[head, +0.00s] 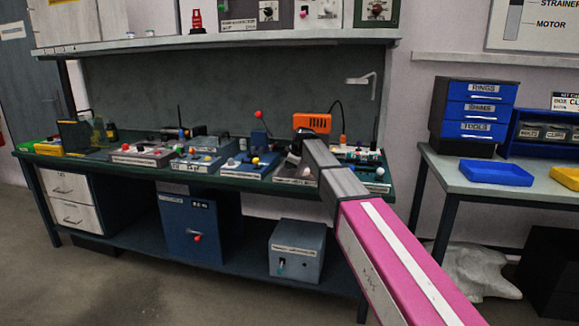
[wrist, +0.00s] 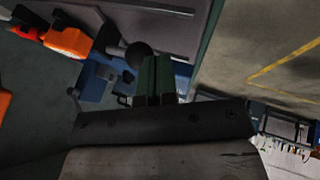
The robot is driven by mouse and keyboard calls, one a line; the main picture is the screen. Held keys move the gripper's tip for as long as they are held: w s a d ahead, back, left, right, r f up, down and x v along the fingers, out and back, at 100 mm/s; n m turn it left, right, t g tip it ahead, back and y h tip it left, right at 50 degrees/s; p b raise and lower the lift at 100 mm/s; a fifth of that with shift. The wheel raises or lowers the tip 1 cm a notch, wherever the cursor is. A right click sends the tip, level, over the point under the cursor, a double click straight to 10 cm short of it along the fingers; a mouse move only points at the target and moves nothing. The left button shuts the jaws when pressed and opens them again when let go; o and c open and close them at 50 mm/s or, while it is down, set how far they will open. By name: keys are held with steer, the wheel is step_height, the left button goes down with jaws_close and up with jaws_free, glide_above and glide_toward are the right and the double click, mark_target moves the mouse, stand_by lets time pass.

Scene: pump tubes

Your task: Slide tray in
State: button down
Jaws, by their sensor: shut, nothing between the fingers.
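My gripper (head: 305,136) is over the right part of the green workbench (head: 130,164), at the end of my pink and grey arm. In the wrist view its fingers (wrist: 162,78) are together with nothing between them. A dark round knob (wrist: 138,54) shows close beside the fingertips, by a blue fixture (wrist: 95,82); I cannot tell whether they touch. In the head view my arm hides part of the fixture below the gripper. Which part is the task's tray is not clear. A blue open tray (head: 496,172) and a yellow one (head: 567,178) sit on the right table, apart from my gripper.
An orange box (head: 312,122) stands on the bench just behind my gripper and shows orange in the wrist view (wrist: 68,40). Several fixtures with knobs, such as a blue one (head: 250,165), line the bench. A shelf (head: 220,41) runs above. Floor in front is clear.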

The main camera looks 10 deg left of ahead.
steer(key=shift+w, duration=0.1)
steer(key=w, duration=0.7)
steer(key=shift+w+d, duration=0.3)
steer(key=shift+w, duration=0.1)
